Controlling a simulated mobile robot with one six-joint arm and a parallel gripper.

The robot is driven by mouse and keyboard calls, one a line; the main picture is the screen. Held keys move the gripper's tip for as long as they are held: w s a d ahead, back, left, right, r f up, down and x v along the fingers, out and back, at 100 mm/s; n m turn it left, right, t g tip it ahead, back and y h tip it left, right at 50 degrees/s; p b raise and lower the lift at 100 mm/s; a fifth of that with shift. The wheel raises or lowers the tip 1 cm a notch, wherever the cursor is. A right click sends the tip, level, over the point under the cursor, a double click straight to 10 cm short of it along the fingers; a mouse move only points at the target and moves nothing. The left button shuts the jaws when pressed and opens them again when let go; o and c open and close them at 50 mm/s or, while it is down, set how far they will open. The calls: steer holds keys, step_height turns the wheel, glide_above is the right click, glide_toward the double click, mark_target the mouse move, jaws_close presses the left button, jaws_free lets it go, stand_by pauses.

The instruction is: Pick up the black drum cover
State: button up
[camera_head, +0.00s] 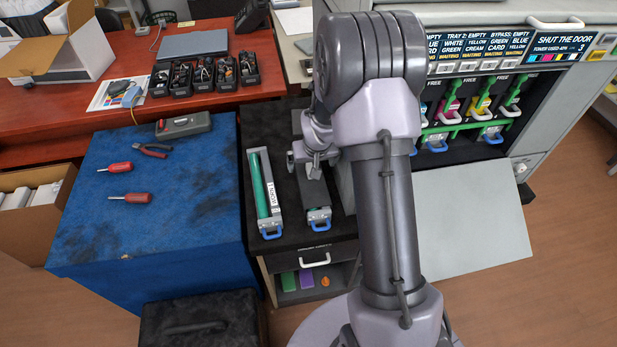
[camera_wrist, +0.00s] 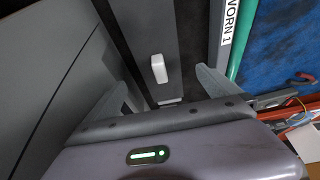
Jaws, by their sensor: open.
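The black drum cover is a long dark strip (camera_wrist: 152,28) with a small white grip (camera_wrist: 158,68), seen in the wrist view. In the head view, it appears to lie over the right-hand drum unit (camera_head: 318,212) on the black cart top, mostly hidden by my arm. My gripper (camera_head: 313,165) is above it. In the wrist view, my gripper (camera_wrist: 161,78) is open, with one finger on each side of the white grip. Nothing is held. I cannot tell how far above the cover the fingertips are.
A green drum unit (camera_head: 265,190) labelled worn lies just left. A blue mat (camera_head: 190,235) holds screwdrivers, pliers and a meter. The open printer (camera_head: 470,120) stands right, its door (camera_head: 470,225) lowered. A red desk (camera_head: 120,60) is behind.

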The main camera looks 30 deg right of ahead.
mark_target(310, 168)
steer(key=b+x, duration=0.3)
steer(key=x, duration=0.3)
steer(key=shift+w+f, duration=0.1)
steer(key=shift+f, duration=0.05)
steer(key=shift+w+d, duration=0.1)
steer(key=shift+w, duration=0.05)
steer(key=shift+c, duration=0.9)
steer(key=c, duration=1.3)
step_height(310, 168, up, 15)
steer(key=p, duration=0.7)
steer(key=shift+p, duration=0.35)
